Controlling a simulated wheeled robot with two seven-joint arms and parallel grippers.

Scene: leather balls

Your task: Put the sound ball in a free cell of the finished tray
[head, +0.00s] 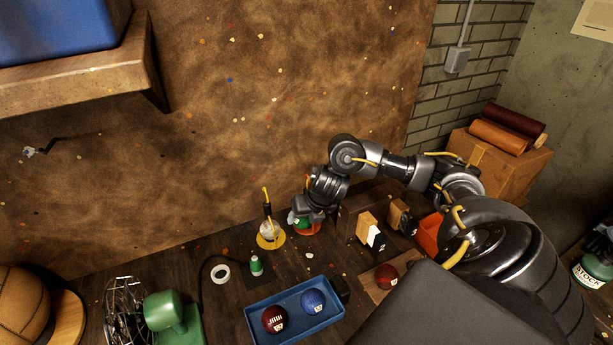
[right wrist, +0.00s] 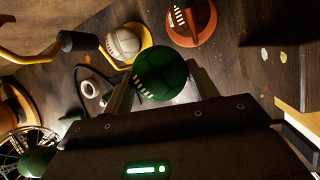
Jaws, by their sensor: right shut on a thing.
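My right gripper (head: 302,220) is shut on a dark green ball (right wrist: 160,73) with white stitching, above the bench near an orange disc (head: 309,230). A whitish ball (head: 267,231) sits on a yellow disc (head: 271,242) to the left. A blue tray (head: 290,331) at the front holds a dark red ball (head: 275,318) and a blue ball (head: 313,301). I cannot make out its cell dividers. My left gripper is not in view.
A red ball (head: 387,275) rests on a wooden board right of the tray. A green spool (head: 256,265) and a white ring (head: 220,273) lie left of centre. Wooden blocks (head: 366,228) stand right of the gripper. A wire-caged fan (head: 122,305) stands at the left.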

